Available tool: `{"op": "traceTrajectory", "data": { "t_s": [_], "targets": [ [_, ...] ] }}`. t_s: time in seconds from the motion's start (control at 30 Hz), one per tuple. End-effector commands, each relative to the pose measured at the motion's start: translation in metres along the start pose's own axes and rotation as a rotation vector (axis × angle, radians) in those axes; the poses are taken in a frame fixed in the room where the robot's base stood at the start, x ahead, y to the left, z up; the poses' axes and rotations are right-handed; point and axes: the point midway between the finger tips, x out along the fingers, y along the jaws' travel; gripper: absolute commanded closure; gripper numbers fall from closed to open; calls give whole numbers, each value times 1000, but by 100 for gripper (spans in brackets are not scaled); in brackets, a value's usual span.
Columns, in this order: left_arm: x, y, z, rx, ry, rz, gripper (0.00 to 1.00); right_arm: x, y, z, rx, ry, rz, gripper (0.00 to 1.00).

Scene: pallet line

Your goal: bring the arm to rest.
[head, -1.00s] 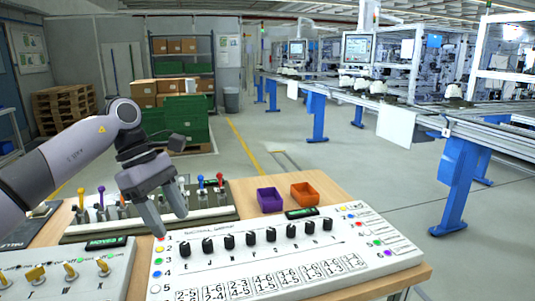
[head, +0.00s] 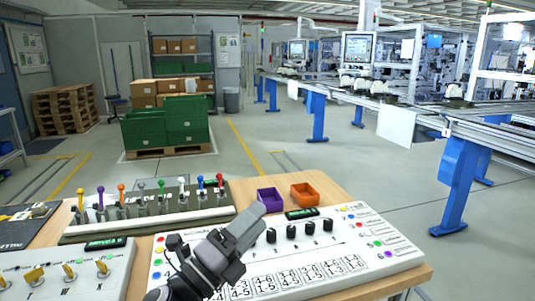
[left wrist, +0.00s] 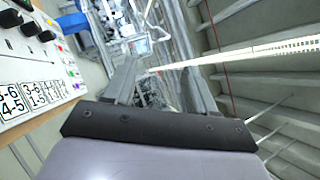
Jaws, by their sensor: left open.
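My left gripper (head: 250,222) is low at the front of the head view, over the white panel with black knobs (head: 365,262). Its fingers point up and to the right. In the left wrist view the two fingers (left wrist: 158,78) stand apart with nothing between them, and the hall's ceiling and line lie beyond. The gripper hides some of the panel's left knobs and labels. I cannot tell how far above the panel it is. My right gripper is in neither view.
On the wooden table (head: 335,183) stand a lever board (head: 160,222), a panel with yellow switches (head: 68,255), a purple bin (head: 270,200) and an orange bin (head: 305,195). Green crates (head: 187,118) on a pallet and a blue-legged line (head: 455,185) stand beyond, with open floor between.

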Motion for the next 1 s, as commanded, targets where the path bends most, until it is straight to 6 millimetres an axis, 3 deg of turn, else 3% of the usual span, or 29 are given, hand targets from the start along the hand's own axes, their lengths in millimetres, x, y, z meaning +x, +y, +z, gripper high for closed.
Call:
{"op": "traceTrajectory", "data": {
  "t_s": [0.2, 0.37, 0.53, 0.7, 0.8, 1.0],
  "targets": [
    [-71, 47, 29, -475, -397, 218, 44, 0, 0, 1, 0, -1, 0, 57],
    [-143, 86, 30, -796, -682, 393, 44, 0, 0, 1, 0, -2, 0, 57],
    [-227, 114, 9, -1090, -971, 582, 44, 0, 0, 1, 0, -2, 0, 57],
    [-310, 122, -28, -1330, -1249, 775, 44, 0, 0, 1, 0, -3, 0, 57],
    [-347, 118, -49, -1424, -1379, 868, 44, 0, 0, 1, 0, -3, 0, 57],
    [-403, 100, -86, -1545, -1587, 1023, 44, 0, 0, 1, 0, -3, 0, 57]
  ]
}}
